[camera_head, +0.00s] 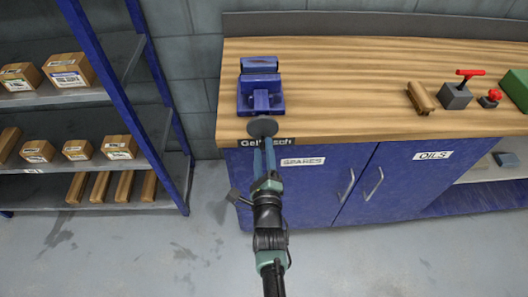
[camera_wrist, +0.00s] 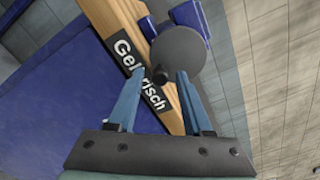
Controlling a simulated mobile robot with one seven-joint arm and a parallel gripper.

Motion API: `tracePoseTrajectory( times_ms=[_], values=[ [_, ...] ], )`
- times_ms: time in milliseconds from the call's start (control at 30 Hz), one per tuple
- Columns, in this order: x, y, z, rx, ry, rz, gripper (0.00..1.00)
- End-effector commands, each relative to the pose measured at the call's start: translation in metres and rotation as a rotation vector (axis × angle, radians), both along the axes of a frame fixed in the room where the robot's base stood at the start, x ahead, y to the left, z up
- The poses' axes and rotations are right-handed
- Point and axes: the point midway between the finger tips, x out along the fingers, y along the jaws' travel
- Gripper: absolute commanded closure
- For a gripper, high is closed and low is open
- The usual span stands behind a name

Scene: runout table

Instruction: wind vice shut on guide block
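The blue vice (camera_head: 261,94) sits at the left end of the wooden bench top, its far jaw (camera_head: 259,66) behind the nearer body. Its dark round handwheel (camera_head: 262,128) faces the front edge. In the wrist view the grey handwheel (camera_wrist: 186,55) carries a small dark knob (camera_wrist: 160,75). My gripper (camera_head: 264,150) is just in front of the handwheel. In the wrist view my gripper (camera_wrist: 160,82) is open, with the knob showing between its blue fingertips; I cannot tell whether they touch it. I cannot make out a guide block between the jaws.
A wooden piece (camera_head: 420,97), a grey block with a red handle (camera_head: 456,95) and a small red-topped item (camera_head: 490,99) stand right on the bench. Below is a blue cabinet (camera_head: 310,180) with two handles. A shelf rack (camera_head: 165,95) stands left. The bench middle is clear.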

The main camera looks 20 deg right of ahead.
Motion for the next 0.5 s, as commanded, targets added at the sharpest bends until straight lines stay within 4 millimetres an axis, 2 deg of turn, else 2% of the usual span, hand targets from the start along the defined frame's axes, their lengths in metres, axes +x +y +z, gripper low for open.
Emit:
tracePoseTrajectory(
  times_ms=[267,500],
  values=[
    [-0.0003,-0.0004,-0.0009,-0.023,0.008,0.000,0.50],
    [-0.0003,0.0003,-0.0019,-0.308,0.090,0.000,0.50]
  ],
)
